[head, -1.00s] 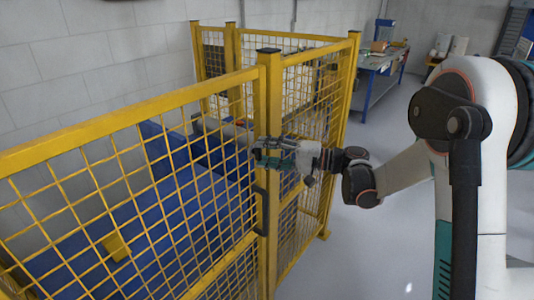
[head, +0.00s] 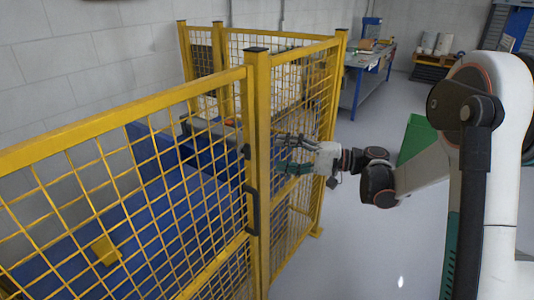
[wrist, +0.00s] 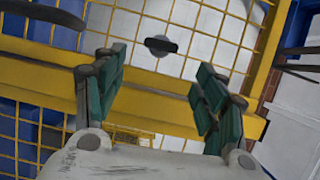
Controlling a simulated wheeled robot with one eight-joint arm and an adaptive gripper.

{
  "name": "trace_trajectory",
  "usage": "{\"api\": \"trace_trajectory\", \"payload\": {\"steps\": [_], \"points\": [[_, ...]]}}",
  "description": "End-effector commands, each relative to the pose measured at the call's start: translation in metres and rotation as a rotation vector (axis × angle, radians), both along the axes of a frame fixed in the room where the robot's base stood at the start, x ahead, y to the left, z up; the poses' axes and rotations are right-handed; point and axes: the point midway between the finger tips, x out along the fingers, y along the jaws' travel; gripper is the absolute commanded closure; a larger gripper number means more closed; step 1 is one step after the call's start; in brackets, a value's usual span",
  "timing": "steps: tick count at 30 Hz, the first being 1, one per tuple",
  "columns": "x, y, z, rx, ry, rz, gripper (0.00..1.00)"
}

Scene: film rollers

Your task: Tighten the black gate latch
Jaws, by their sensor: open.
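The gate is yellow mesh on a yellow post (head: 258,180). In the head view a small black latch part (head: 246,151) sits on the post, above a black pull handle (head: 252,212). In the wrist view a dark round piece with a flat black bar across it (wrist: 160,45) lies beyond the fingers; I cannot tell surely that it is the latch. My gripper (head: 280,152) is just right of the post in the head view, apart from the latch part. In the wrist view its green-padded fingers (wrist: 161,62) are spread and empty.
Blue equipment (head: 170,215) stands behind the mesh. A workbench (head: 368,65) is at the back, and a green object (head: 415,138) is behind my arm. Grey floor (head: 350,255) right of the fence is clear. A yellow rail (wrist: 160,105) crosses behind the fingers.

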Motion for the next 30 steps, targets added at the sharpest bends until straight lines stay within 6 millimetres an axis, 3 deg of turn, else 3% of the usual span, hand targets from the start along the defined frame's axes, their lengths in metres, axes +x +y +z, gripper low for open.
{"api": "trace_trajectory", "payload": {"steps": [4, 12, 23, 30], "points": [[-0.006, -0.023, 0.0, 0.0, 0.0, -0.003, 0.35], [-0.01, -0.037, 0.001, 0.0, 0.0, -0.001, 0.35], [-0.013, -0.032, 0.003, -0.022, 0.006, -0.003, 0.35], [-0.041, -0.006, 0.013, -0.214, 0.049, -0.038, 0.35]]}}
